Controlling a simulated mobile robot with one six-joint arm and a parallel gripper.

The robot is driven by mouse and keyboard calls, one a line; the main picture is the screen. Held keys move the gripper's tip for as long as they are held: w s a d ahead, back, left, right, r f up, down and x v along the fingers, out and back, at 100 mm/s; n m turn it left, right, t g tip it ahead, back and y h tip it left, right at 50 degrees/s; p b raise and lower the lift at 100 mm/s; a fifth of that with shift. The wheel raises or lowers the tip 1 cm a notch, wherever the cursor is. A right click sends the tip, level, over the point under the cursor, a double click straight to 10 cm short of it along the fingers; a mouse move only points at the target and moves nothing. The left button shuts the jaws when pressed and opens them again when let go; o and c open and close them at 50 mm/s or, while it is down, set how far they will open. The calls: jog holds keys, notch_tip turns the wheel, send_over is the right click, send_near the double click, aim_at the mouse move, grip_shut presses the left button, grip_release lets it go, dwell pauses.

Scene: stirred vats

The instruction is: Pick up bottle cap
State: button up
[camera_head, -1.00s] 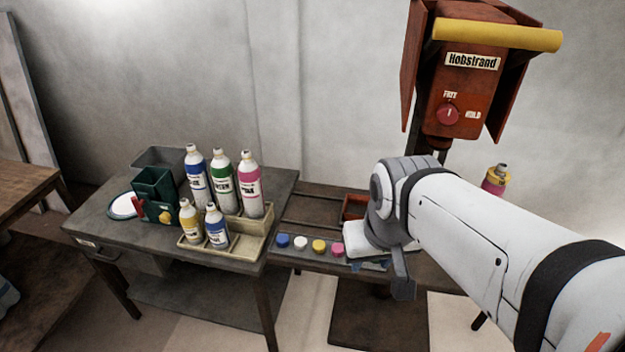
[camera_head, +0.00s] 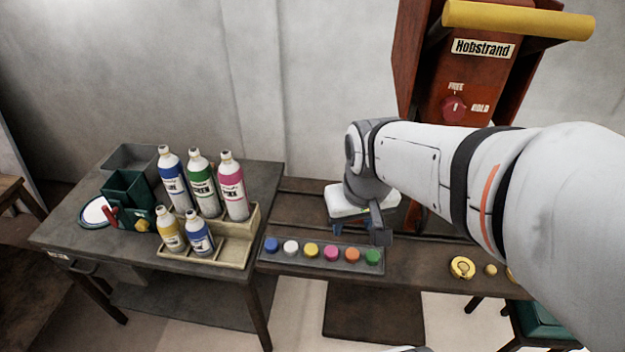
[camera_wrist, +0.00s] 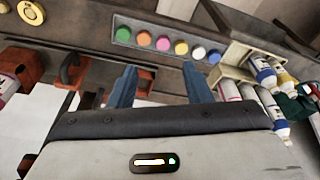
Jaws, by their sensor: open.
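Several round caps sit in a row in a grey tray (camera_head: 320,264) on the low bench: a blue cap (camera_head: 271,245), white cap (camera_head: 291,247), yellow cap (camera_head: 311,250), pink cap (camera_head: 331,252), orange cap (camera_head: 352,255) and green cap (camera_head: 372,257). The wrist view shows the same row in reverse order, green cap (camera_wrist: 123,34) at left and blue cap (camera_wrist: 214,56) at right. My gripper (camera_wrist: 160,78) is open and empty, its two blue fingers pointing towards the row but apart from it. In the head view the wrist hides most of the fingers.
A dark table (camera_head: 70,228) at left holds a wooden rack (camera_head: 240,248) with several bottles, and a green bin (camera_head: 125,188). A red machine (camera_head: 430,70) stands behind my arm. A yellow ring (camera_head: 461,267) and a small yellow knob (camera_head: 490,270) lie on the bench at right.

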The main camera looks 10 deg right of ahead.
jog(key=w+f+n+g, duration=0.1)
jog(key=w+f, duration=0.6)
jog(key=n+g, duration=0.1)
jog(key=n, duration=0.1)
send_near(332, 251)
jog(key=shift+s+d+f, duration=0.1)
jog(key=shift+d+f, duration=0.1)
jog(key=shift+f, duration=0.05)
jog(key=shift+a+f+p, duration=0.2)
jog(key=shift+f+p, duration=0.5)
jog(key=shift+f, duration=3.35)
jog(key=shift+c, duration=0.3)
jog(key=c, duration=0.7)
jog(key=shift+r, duration=0.1)
